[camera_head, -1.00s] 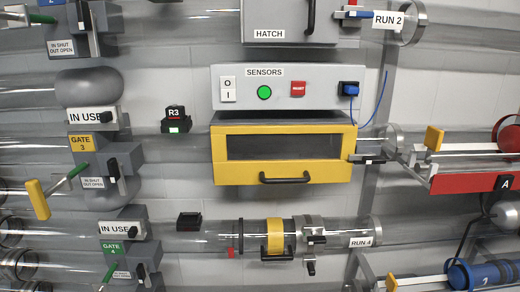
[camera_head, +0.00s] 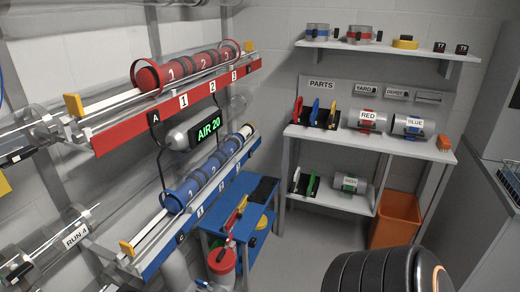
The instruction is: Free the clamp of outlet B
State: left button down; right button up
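Two sloping outlet racks run along the left wall. The upper red rack (camera_head: 120,134) bears a plate marked A and holds red numbered carriers (camera_head: 172,70). The lower blue rack (camera_head: 158,262) holds blue numbered carriers (camera_head: 178,195). The small letter on its plate is too small to read, so I cannot tell whether it is outlet B. Yellow end pieces stand at the left ends of the red rack (camera_head: 73,104) and blue rack (camera_head: 126,248). I cannot make out which part is a clamp.
An AIR 20 display (camera_head: 208,128) hangs between the racks. A blue cart (camera_head: 258,186) stands below them. A parts shelf (camera_head: 345,143), an orange bin (camera_head: 397,219) and a grey cabinet (camera_head: 478,235) are at the right. The floor between cart and bin is clear.

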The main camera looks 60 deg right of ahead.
aim_at(229, 242)
jog(key=z, duration=1.6)
jog(key=i+l+u, duration=0.1)
jog(key=u, duration=0.55)
jog(key=i+l+u, duration=0.55)
jog(key=l, duration=0.3)
jog(key=i+l, duration=0.2)
jog(key=l, duration=0.15)
jog(key=i+l, duration=0.15)
jog(key=l, duration=0.2)
jog(key=i+l, duration=0.2)
jog(key=l, duration=0.15)
jog(key=u, duration=0.05)
